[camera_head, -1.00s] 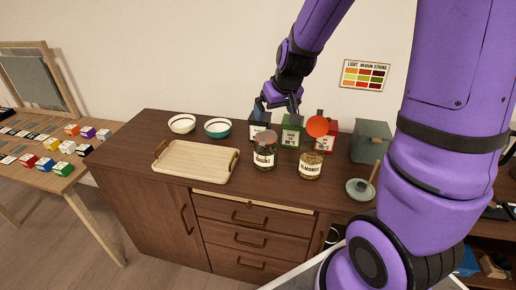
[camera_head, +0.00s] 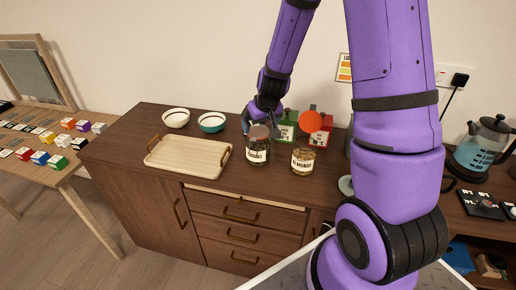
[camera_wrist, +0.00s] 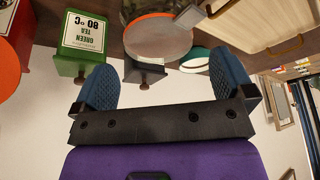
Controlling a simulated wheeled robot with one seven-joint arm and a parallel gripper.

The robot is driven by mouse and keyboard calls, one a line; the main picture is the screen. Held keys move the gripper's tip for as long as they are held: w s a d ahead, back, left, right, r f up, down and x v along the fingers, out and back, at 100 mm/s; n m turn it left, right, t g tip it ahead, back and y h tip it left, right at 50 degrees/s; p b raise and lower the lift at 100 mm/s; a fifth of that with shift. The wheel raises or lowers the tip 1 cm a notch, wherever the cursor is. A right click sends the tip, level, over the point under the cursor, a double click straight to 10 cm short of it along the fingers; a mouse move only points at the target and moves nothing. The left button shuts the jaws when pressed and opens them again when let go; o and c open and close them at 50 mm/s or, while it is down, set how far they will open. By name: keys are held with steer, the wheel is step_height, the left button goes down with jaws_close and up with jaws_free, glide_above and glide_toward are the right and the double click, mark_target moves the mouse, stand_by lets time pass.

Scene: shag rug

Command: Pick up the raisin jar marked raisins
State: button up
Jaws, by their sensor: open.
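The raisin jar (camera_head: 257,155) is a glass jar with a dark lid and a label that appears to read raisins. It stands upright on the dark wooden cabinet, left of the almond jar (camera_head: 302,160). My gripper (camera_head: 264,118) is open and empty, pointing down just behind and above the raisin jar's lid. In the wrist view, my gripper's blue fingers (camera_wrist: 163,78) are spread apart. A round lid with an orange rim (camera_wrist: 160,38), apparently the raisin jar's, lies beyond the fingertips, between their lines. I see no contact.
A green tea tin (camera_head: 286,127) and a red tin (camera_head: 317,134) stand behind the jars; the green one is close to a finger in the wrist view (camera_wrist: 84,38). A wooden tray (camera_head: 187,158) and two bowls (camera_head: 211,122) are left. A kettle (camera_head: 481,148) is far right.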

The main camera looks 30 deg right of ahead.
mark_target(258, 129)
steer(key=shift+x, duration=2.55)
steer(key=c, duration=1.7)
steer(key=shift+w+r, duration=0.1)
steer(key=shift+d+r, duration=0.1)
steer(key=shift+r, duration=0.05)
